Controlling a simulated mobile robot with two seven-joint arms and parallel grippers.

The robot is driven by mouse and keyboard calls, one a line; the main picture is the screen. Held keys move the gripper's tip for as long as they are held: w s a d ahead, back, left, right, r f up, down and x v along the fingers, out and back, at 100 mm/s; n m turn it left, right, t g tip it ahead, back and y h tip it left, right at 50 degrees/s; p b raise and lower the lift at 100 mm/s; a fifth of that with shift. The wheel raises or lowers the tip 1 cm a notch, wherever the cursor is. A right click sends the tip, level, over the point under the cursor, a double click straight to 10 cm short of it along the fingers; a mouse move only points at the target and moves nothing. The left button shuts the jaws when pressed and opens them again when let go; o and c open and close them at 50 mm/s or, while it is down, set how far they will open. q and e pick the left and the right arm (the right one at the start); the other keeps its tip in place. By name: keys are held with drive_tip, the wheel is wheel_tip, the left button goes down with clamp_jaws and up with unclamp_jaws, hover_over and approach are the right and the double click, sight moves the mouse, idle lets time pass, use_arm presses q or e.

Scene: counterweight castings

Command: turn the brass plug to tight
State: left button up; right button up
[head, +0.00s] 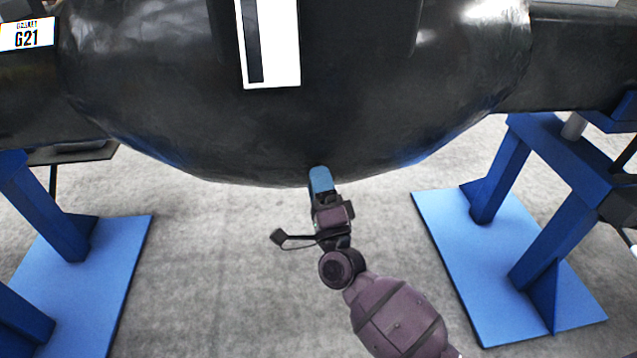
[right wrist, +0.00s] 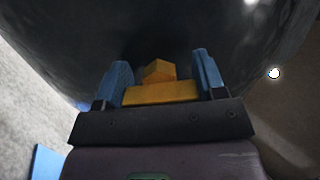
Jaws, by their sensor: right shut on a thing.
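The brass plug (right wrist: 160,71) shows in the right wrist view as a yellow-gold faceted piece with a wider bar below it, between the blue fingers of my right gripper (right wrist: 163,68). It is against the dark underside of the big black casting (head: 300,130). My right gripper (head: 319,180) is shut on the plug, its fingertips up at the casting's lower edge in the head view. In the head view the plug is hidden behind the gripper and casting. How far the plug is turned cannot be told. My left gripper is not in view.
Blue stands (head: 560,160) with flat blue base plates (head: 490,275) hold the casting at both sides. A white panel with a dark slot (head: 286,45) is on the casting's front. A G21 label (head: 27,34) is at the upper left. The grey floor (head: 215,270) between the stands is clear.

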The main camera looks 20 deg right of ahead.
drive_tip(key=o, duration=0.8)
drive_tip(key=shift+c, duration=0.2)
drive_tip(key=shift+o, duration=0.8)
drive_tip(key=d+v, duration=0.1)
drive_tip(key=v, duration=0.9)
drive_tip(key=shift+s+a+f, duration=0.2)
drive_tip(key=shift+s+a, duration=0.2)
drive_tip(key=shift+a, duration=0.1)
